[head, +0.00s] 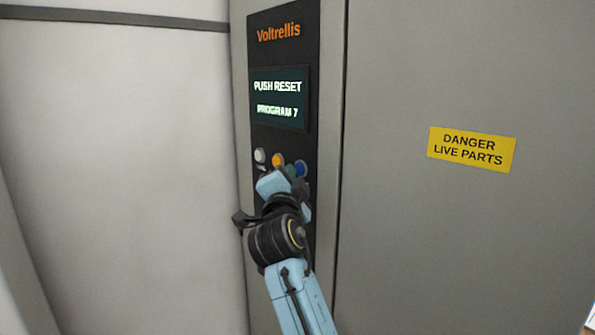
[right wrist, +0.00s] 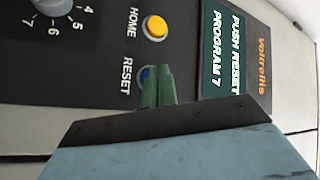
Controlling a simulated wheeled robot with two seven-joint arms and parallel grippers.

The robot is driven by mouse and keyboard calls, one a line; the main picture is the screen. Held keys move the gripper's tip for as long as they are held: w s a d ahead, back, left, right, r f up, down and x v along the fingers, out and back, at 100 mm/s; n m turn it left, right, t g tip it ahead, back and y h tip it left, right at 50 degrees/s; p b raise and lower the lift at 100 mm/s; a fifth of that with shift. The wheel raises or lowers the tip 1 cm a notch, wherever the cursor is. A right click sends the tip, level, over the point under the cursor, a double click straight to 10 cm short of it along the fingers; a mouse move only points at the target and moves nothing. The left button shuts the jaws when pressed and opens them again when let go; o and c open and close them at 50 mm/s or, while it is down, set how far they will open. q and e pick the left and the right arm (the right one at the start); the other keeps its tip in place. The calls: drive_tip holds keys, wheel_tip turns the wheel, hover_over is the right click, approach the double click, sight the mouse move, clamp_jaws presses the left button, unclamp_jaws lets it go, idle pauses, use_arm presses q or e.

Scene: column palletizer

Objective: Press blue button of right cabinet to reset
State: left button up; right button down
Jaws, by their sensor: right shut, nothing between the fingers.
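The blue button (head: 300,168) is on the dark control panel of the grey cabinet, below the screen. In the right wrist view the blue button (right wrist: 142,73), beside the label RESET, is partly hidden behind my green fingers. My right gripper (head: 291,171) is shut and empty, with its fingertips at the blue button. In the right wrist view the gripper's fingertips (right wrist: 157,72) overlap the button; I cannot tell whether they touch it. The screen (head: 279,98) reads PUSH RESET, PROGRAM 7. My left gripper is not in view.
An orange button (head: 277,160), labelled HOME in the right wrist view, sits close to the blue one. A grey numbered knob (right wrist: 52,5) is beyond it. The cabinet door (head: 460,240) carries a yellow danger sign (head: 472,149). A pale wall surface (head: 120,150) is on the left.

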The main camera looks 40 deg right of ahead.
drive_tip(key=shift+d, duration=0.4)
idle(0.7)
drive_tip(key=shift+a+b, duration=0.65)
drive_tip(key=shift+a, duration=0.15)
drive_tip(key=a+b, duration=0.2)
drive_tip(key=a, duration=0.3)
drive_tip(key=shift+s+b, duration=0.25)
drive_tip(key=shift+b, duration=0.15)
idle(0.4)
